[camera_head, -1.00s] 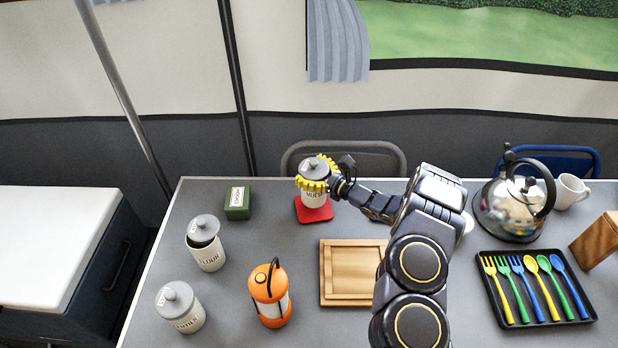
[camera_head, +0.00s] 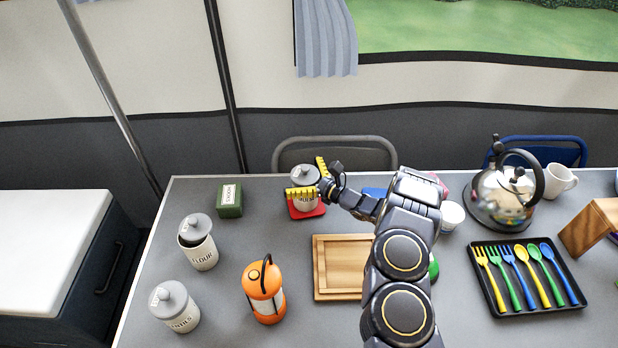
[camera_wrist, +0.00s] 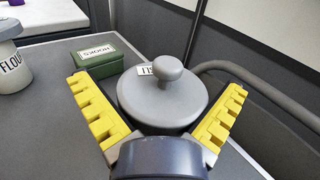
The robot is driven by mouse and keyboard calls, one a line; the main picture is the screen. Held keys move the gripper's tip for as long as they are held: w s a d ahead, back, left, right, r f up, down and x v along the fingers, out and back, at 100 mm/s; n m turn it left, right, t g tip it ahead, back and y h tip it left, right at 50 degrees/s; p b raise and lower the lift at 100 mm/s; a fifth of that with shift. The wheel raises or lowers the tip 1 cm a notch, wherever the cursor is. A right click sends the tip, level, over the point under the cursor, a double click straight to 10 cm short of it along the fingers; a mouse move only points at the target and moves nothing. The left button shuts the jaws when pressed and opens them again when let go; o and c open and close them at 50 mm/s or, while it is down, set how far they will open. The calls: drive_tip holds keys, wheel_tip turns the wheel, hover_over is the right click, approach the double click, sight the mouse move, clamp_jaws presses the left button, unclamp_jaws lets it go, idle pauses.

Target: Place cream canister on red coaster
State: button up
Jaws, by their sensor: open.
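A cream canister (camera_head: 305,204) with a grey knobbed lid stands upright on the red coaster (camera_head: 318,213), near the back edge of the table. Its printed label is partly hidden by a finger. In the wrist view its grey lid (camera_wrist: 162,97) fills the middle, and the coaster is out of sight. My gripper (camera_head: 305,177) has yellow toothed fingers, spread open. They are on either side of the canister, and in the wrist view both fingers stand apart from the lid.
A green box (camera_head: 230,201), a flour canister (camera_head: 198,243), another lidded canister (camera_head: 177,307) and an orange lantern (camera_head: 265,290) stand to the left. A wooden board (camera_head: 341,267) lies in front. A kettle (camera_head: 503,195) and cutlery tray (camera_head: 525,277) are right.

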drive_tip(key=v, duration=1.2)
drive_tip(key=s+a+r+n+g+y, duration=0.2)
drive_tip(key=a+r+n+g, duration=0.2)
drive_tip(key=a+r, duration=0.15)
drive_tip(key=s+a+r+n+g+y, duration=0.1)
drive_tip(key=s+a+r+n+g, duration=0.3)
drive_tip(key=r, duration=0.3)
drive_tip(key=s+a+r+n+g+h, duration=0.35)
drive_tip(key=s+r+n, duration=0.2)
drive_tip(key=s, duration=0.25)
drive_tip(key=s+a+r+n+g+h, duration=0.2)
drive_tip(key=s+r+n+g, duration=0.2)
drive_tip(key=s+n, duration=0.3)
drive_tip(key=s+d+n+t+h, duration=0.3)
drive_tip(key=s+d+h, duration=0.9)
drive_tip(key=s+d, duration=0.4)
drive_tip(key=shift+f+n, duration=0.2)
drive_tip(key=shift+n, duration=0.55)
